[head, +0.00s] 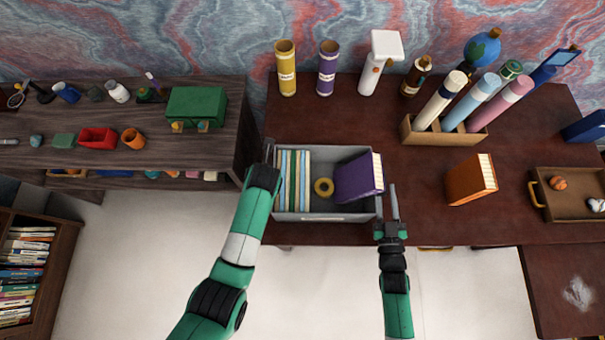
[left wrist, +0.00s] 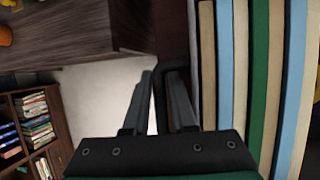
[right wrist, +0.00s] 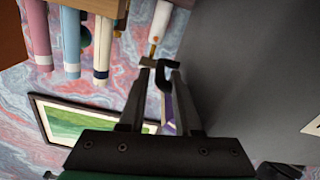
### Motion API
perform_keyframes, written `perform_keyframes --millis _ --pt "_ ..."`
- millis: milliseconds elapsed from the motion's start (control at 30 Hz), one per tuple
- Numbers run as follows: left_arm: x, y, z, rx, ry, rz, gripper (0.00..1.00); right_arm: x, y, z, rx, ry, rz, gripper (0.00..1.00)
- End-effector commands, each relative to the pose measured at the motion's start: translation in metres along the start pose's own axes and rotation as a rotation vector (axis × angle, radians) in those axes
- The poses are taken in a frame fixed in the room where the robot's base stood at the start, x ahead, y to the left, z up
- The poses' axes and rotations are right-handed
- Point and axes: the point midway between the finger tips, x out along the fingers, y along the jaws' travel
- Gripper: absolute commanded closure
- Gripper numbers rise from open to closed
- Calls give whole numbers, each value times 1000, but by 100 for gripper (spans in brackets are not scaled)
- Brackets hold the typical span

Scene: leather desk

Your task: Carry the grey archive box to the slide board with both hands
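The grey archive box (head: 350,151) stands on the dark desk. My left gripper (head: 268,152) is at the box's left side. In the left wrist view a dark handle (left wrist: 160,95) lies between its fingers; whether they press on it is unclear. My right gripper (head: 387,203) is at the box's right side. In the right wrist view its fingers stand apart around a dark handle (right wrist: 163,76), beside the grey box wall (right wrist: 240,70).
An orange book (head: 471,180) and a brown tray (head: 572,213) stand to the right. A holder (head: 440,136) with coloured tubes is behind them, perhaps the slide board; I cannot identify one. A side shelf (head: 215,140) is left. Desk between box and orange book is clear.

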Motion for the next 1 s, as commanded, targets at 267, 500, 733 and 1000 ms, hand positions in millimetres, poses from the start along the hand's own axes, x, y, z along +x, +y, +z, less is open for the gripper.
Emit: perform_keyframes --millis 267,500,733,1000 --pt "15 0 0 0 -1 -1 75 15 0 0 0 0 -1 68" --pt "15 0 0 0 -1 -1 83 15 0 0 0 0 0 75" --pt "15 0 0 0 -1 -1 100 15 0 0 0 0 0 100" --pt "14 0 0 0 -1 -1 100 15 0 0 0 0 0 100"
